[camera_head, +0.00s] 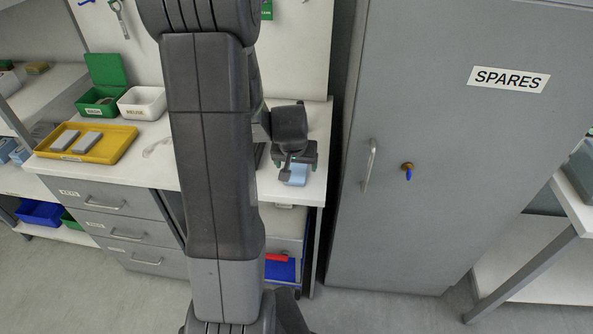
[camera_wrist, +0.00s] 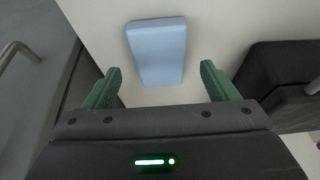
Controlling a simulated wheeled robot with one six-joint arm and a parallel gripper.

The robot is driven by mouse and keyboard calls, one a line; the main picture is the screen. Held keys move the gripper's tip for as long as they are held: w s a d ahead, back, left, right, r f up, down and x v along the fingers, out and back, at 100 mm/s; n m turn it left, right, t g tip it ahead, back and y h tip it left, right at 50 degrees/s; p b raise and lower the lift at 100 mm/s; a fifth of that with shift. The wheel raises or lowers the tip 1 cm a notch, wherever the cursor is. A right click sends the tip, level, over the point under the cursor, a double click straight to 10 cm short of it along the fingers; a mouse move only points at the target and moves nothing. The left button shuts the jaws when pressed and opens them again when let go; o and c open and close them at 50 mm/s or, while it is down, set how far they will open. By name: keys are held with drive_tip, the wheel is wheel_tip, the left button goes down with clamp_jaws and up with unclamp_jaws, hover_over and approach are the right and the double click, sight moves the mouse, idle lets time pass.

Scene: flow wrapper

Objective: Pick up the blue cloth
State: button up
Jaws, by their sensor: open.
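The blue cloth (camera_wrist: 158,52) is a flat, light blue folded rectangle on the white worktop. In the head view the cloth (camera_head: 296,176) shows at the right end of the worktop, partly hidden by my gripper.
A grey cabinet marked SPARES (camera_head: 460,130) stands right of the worktop (camera_head: 315,130). A yellow tray (camera_head: 122,147) with grey blocks, a green box (camera_head: 103,100) and a white bin (camera_head: 142,103) are on the left. A dark object (camera_wrist: 283,75) lies right of my gripper in the wrist view.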

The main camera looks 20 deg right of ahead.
sight(296, 170)
drive_tip(key=shift+x, duration=1.25)
drive_tip(key=shift+f, duration=0.15)
drive_tip(key=shift+c, duration=0.4)
drive_tip(key=c, duration=1)
drive_tip(key=shift+c, duration=0.2)
wheel_tip(296, 170, up, 10)
drive_tip(key=shift+r, duration=0.2)
